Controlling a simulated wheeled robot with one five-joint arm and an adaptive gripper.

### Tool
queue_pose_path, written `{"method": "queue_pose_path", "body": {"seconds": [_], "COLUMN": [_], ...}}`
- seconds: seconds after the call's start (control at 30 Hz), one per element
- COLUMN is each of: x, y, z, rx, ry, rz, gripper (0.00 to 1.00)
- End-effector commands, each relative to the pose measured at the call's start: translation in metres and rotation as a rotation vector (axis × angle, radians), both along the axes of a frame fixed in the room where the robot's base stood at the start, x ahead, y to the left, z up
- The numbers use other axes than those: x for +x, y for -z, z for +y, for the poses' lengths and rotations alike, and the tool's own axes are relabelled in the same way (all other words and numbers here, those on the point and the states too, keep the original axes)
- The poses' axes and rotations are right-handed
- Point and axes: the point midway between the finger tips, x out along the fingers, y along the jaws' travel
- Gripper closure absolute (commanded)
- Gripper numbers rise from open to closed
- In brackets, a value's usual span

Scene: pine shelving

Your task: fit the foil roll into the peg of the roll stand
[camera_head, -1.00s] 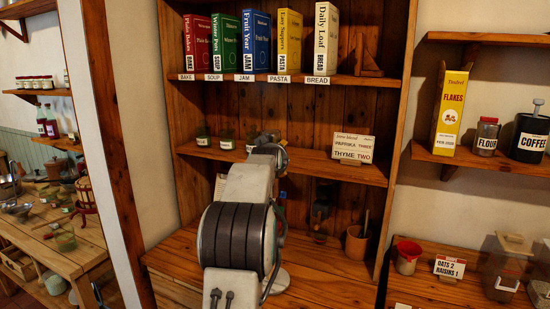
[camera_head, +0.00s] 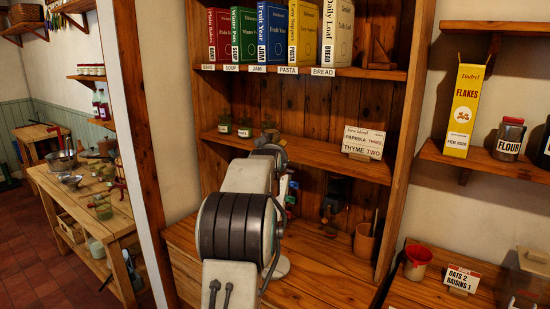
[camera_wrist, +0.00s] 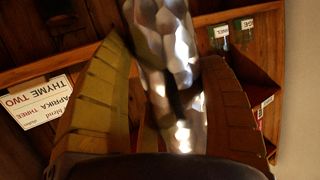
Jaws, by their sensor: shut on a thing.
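The foil roll (camera_wrist: 162,30) is a shiny, crinkled silver cylinder in the wrist view. My gripper (camera_wrist: 168,62) is shut on it, with one finger on each side. The roll runs up past the top edge of the wrist view, so its far end is out of sight. In the head view my own arm hides the gripper and the roll. I cannot make out the roll stand or its peg in either view; part of the lower counter (camera_head: 325,268) is behind my arm.
The pine shelving holds boxes (camera_head: 272,32) above and small jars (camera_head: 224,123) and a thyme sign (camera_head: 363,142) on the middle shelf. A terracotta pot (camera_head: 364,243) stands on the counter at right. The wooden side post (camera_head: 146,130) stands left of my arm.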

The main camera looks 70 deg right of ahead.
Motion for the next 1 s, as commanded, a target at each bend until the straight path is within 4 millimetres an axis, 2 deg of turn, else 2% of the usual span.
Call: {"method": "queue_pose_path", "body": {"seconds": [0.57,1.0], "x": [0.000,0.001], "y": [0.000,0.031], "z": [0.001,0.001], "rx": [-0.007,-0.005], "ry": [-0.002,-0.002], "rz": [0.002,0.003], "gripper": [0.68,0.68]}}
